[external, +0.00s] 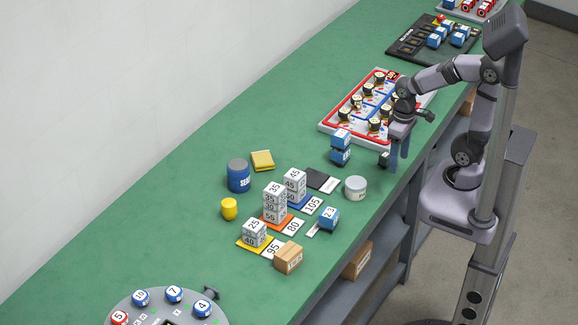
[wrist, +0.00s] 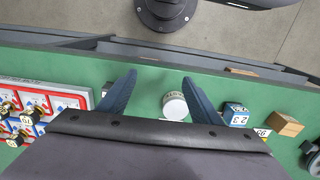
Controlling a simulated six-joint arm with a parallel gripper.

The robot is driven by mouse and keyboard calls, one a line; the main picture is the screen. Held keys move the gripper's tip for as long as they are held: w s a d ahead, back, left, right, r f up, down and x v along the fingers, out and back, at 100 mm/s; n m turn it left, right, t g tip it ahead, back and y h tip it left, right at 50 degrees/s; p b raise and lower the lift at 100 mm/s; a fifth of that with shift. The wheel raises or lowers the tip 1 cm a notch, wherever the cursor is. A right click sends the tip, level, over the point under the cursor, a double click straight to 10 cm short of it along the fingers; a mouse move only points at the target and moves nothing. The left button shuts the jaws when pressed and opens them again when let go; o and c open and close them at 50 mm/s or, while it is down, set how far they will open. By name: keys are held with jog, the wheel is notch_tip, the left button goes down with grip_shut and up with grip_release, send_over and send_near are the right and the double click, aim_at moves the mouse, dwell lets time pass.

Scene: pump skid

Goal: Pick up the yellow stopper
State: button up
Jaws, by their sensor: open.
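The yellow stopper (external: 229,209) is a small upright yellow cylinder on the green bench in the external view. It stands just in front of a blue jar (external: 238,177), left of the number blocks. My gripper (external: 394,162) is open and empty at the bench's right edge, far to the right of the stopper. In the wrist view my gripper (wrist: 158,80) shows its two blue fingers spread apart, with a white round tin (wrist: 175,106) seen between them. The yellow stopper does not show in the wrist view.
Number blocks (external: 275,203) stand stacked on coloured cards between the stopper and my gripper. A yellow pad (external: 262,160), a cardboard box (external: 288,257) and stacked blue blocks (external: 340,148) are nearby. A red-and-blue board (external: 327,126) holds several pieces. Bench left of the stopper is clear.

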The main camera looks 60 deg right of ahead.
jog(key=w+a+t+h+b, duration=0.25)
jog(key=w+a, duration=0.35)
jog(key=w, duration=0.7)
jog(key=w+a+t+h+b, duration=0.2)
jog(key=w+a+h+b, duration=0.3)
jog(key=w, duration=0.8)
jog(key=w+a+m+t+y+b, duration=0.1)
jog(key=w+a+m+t+b, duration=0.2)
jog(key=a, duration=1.1)
jog(key=w+a+m+t+y, duration=0.1)
jog(key=w+a+t+y, duration=0.3)
jog(key=a, duration=1.1)
jog(key=t+h, duration=0.1)
jog(key=h, duration=0.2)
send_near(229, 202)
jog(key=shift+w+d+f+y, duration=0.2)
jog(key=shift+w+d+y, duration=0.05)
jog(key=shift+w, duration=0.2)
jog(key=shift+p+x, duration=0.7)
jog(key=shift+x, duration=0.3)
jog(key=shift+p+x, duration=0.45)
jog(key=shift+x, duration=2.25)
